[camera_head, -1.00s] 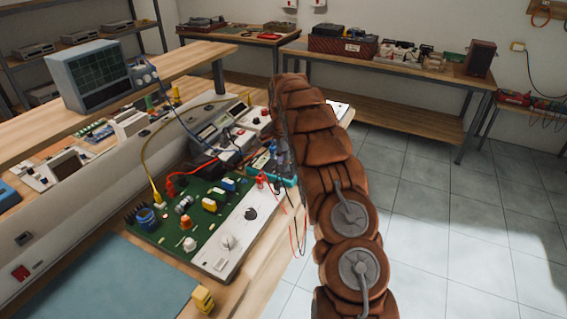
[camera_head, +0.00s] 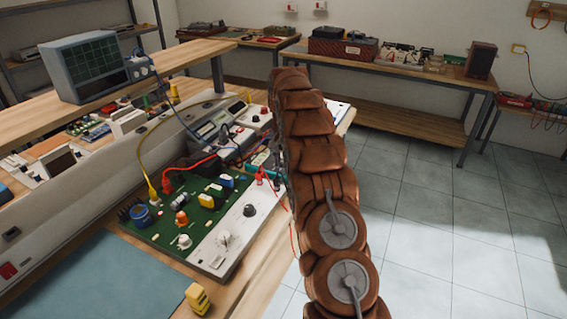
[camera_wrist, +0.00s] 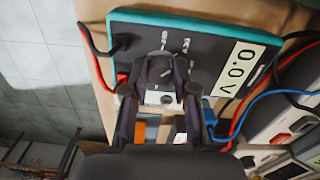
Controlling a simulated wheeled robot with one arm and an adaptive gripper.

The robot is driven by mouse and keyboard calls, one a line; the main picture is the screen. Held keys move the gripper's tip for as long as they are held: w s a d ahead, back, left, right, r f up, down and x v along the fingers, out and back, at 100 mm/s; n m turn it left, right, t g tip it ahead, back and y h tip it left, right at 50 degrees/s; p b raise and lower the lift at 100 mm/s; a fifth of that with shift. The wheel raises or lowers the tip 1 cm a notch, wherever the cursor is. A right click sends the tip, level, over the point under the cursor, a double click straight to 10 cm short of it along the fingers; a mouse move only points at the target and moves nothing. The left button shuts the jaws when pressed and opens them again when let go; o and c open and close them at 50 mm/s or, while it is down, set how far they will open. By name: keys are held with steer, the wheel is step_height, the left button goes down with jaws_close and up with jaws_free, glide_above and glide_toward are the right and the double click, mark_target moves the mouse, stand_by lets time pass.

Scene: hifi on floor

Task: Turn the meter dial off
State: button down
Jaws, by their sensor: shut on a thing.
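The meter (camera_wrist: 215,58) is a dark grey box with a teal edge, seen sideways in the wrist view. Its display (camera_wrist: 240,72) reads 0.0 V. The dial (camera_wrist: 161,72) is a dark round knob on the meter's face. My gripper (camera_wrist: 162,66) is shut on the dial, one dark finger on each side of it. The fingers hide part of the dial and its markings. In the head view, only a little of the meter (camera_head: 262,160) shows beside my brown arm, which covers the gripper.
A green circuit board (camera_head: 165,232) with a white knob panel lies left of my arm. Red, black and blue leads (camera_wrist: 262,98) run close to the meter. The yellow block (camera_head: 198,298) sits near the bench's front edge. Tiled floor to the right is clear.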

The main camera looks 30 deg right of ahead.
steer(key=n+b, duration=0.1)
steer(key=n, duration=0.3)
steer(key=shift+n, duration=0.3)
steer(key=shift+n+b, duration=0.3)
steer(key=shift+n, duration=2)
steer(key=c, duration=0.9)
jaws_free()
